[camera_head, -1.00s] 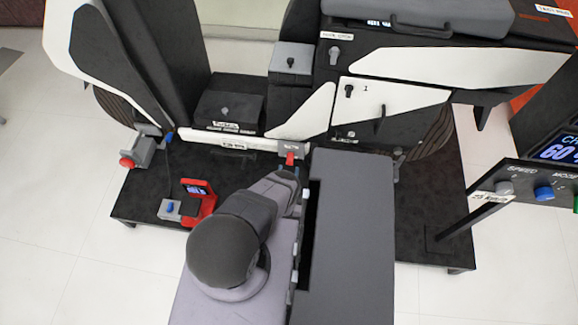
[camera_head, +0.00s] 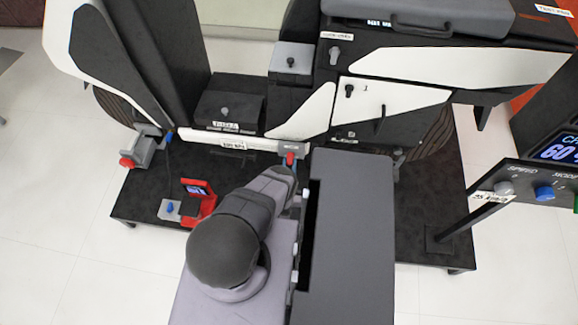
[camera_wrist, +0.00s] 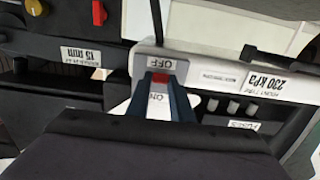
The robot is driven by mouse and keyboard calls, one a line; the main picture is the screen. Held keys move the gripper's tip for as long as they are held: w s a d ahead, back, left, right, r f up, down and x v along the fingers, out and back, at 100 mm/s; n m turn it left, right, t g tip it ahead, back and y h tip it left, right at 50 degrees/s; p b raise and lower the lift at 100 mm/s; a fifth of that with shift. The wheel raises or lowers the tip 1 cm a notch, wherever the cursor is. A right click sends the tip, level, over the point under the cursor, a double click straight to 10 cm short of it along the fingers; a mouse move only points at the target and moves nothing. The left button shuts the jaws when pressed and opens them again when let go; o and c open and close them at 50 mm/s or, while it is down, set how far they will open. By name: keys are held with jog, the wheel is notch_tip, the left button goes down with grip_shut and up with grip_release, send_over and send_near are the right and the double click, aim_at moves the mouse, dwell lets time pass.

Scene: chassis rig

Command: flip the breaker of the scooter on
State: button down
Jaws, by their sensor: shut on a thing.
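The breaker (camera_wrist: 181,66) is a grey plate on the scooter's white lower side, with OFF and ON lettering upside down in the wrist view. Its red lever (camera_wrist: 160,77) shows between the two lettered ends, just below OFF in that picture. My gripper (camera_wrist: 160,84) has its two blue fingers on either side of the lever, shut on it. In the head view the red lever (camera_head: 291,158) stands out below the white side strip, and my gripper (camera_head: 294,178) reaches it from below, its fingers partly hidden by my wrist. I cannot tell the lever's exact tilt.
A large dark grey box (camera_head: 350,240) stands close to the right of my arm. A red stand with a small screen (camera_head: 197,204) and a red-knobbed device (camera_head: 128,161) lie to the left. A control panel (camera_head: 540,180) stands at the right.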

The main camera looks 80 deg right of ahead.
aim_at(291, 155)
jog(key=shift+r, duration=0.1)
jog(key=r+y+p, duration=0.1)
jog(key=p, duration=0.3)
jog(key=shift+a+r+y, duration=0.1)
jog(key=shift+r+y, duration=0.2)
jog(key=r+y+p, duration=0.1)
jog(key=y+p, duration=0.1)
jog(key=p, duration=0.2)
jog(key=shift+r, duration=0.25)
jog(key=y+p, duration=0.1)
jog(key=r+y+p, duration=0.1)
jog(key=y, duration=0.1)
jog(key=shift+d+p, duration=0.2)
jog(key=shift+p, duration=0.15)
jog(key=shift+d+r+y+p, duration=0.15)
jog(key=shift+r+y+p, duration=0.15)
jog(key=shift+y, duration=0.5)
jog(key=shift+d+r+y+p, duration=0.15)
jog(key=shift+y+p, duration=0.15)
jog(key=shift+y, duration=0.5)
jog(key=c, duration=1.6)
grip_release()
jog(key=shift+o, duration=0.2)
jog(key=shift+d, duration=0.1)
